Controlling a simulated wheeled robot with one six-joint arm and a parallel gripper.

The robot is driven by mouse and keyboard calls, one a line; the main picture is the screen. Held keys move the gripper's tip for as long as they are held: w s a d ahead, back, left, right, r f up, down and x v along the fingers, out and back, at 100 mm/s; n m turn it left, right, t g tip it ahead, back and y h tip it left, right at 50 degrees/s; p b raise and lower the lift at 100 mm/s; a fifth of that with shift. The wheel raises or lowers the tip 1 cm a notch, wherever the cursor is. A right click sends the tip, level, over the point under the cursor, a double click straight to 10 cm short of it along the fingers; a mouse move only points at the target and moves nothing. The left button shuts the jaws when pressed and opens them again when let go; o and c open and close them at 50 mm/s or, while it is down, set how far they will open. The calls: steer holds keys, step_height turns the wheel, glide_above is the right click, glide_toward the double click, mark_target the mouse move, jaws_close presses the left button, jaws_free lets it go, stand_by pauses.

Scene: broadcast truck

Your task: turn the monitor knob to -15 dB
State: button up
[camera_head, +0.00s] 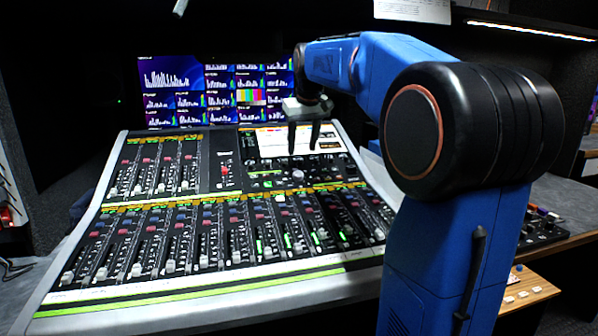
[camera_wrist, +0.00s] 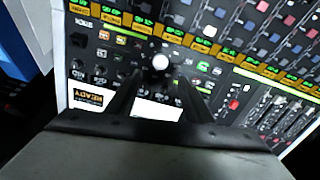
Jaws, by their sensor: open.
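My gripper (camera_head: 302,151) is open, with its two dark fingers pointing down over the upper right part of the mixing console (camera_head: 60,284). A round, pale-topped knob (camera_head: 298,176) stands on the console panel just below the fingers in the head view. It looks like the monitor knob, but no label or dB scale can be read. In the wrist view the knob (camera_wrist: 160,62) shows just beyond and between the tips of my gripper (camera_wrist: 160,82). The fingers seem apart from it, and its pointer setting cannot be made out.
A bright console screen (camera_head: 272,142) lies behind the fingers. Small knobs and buttons surround the pale knob closely, and rows of faders (camera_head: 165,266) fill the lower console. A monitor wall (camera_head: 215,90) stands behind. A wooden desk (camera_head: 565,235) is at the right.

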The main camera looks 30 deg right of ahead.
mark_target(298, 173)
steer(key=x, duration=1.1)
steer(key=shift+f, duration=0.1)
steer(key=c, duration=1.1)
